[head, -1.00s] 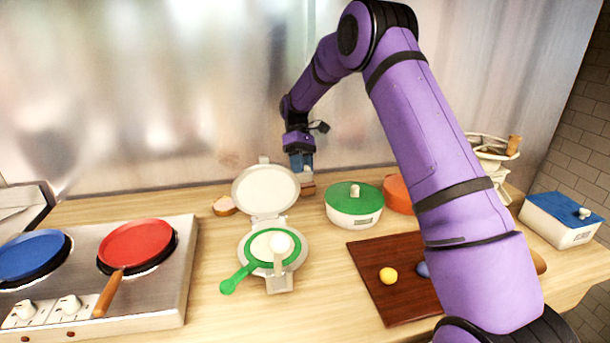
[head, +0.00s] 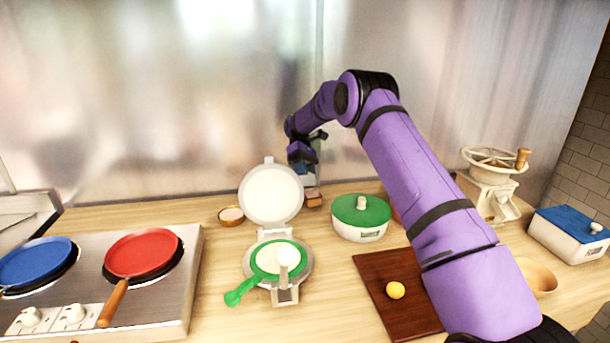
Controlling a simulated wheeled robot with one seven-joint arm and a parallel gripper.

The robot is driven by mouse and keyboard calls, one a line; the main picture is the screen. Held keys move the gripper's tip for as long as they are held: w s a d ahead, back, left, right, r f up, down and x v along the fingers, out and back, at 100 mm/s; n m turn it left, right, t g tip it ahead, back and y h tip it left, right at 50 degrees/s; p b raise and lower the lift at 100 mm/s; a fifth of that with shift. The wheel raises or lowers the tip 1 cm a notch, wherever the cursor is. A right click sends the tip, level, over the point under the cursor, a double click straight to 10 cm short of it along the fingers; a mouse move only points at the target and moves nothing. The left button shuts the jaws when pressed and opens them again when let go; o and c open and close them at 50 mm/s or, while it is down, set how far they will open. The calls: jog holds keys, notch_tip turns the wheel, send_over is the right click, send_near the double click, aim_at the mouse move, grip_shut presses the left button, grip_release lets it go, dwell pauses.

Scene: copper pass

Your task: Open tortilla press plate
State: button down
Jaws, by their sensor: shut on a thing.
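The tortilla press (head: 305,258) stands on the counter, left of centre. Its round white upper plate (head: 270,195) is raised, facing me. A small tab shows at its top edge. The lower plate is flat, with a green-rimmed round piece (head: 256,274) and its green handle on it. My gripper (head: 311,178) is behind and right of the raised plate, pointing down. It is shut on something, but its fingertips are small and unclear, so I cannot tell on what.
The stove with a blue pan (head: 35,260) and a red pan (head: 143,252) is at left. A green-lidded pot (head: 361,213) and a dark board (head: 380,275) with a yellow ball (head: 396,290) are at right. A small bowl (head: 231,216) and brown block (head: 313,197) flank the plate.

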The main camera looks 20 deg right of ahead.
jog(key=shift+s+d+f, duration=0.2)
jog(key=shift+d+f, duration=0.25)
jog(key=shift+f, duration=0.2)
jog(key=c, duration=1.1)
grip_release()
jog(key=o, duration=0.3)
jog(key=shift+d, duration=0.2)
jog(key=shift+o, duration=0.3)
jog(key=shift+a, duration=0.4)
jog(key=shift+w+r, duration=0.1)
jog(key=shift+r, duration=0.15)
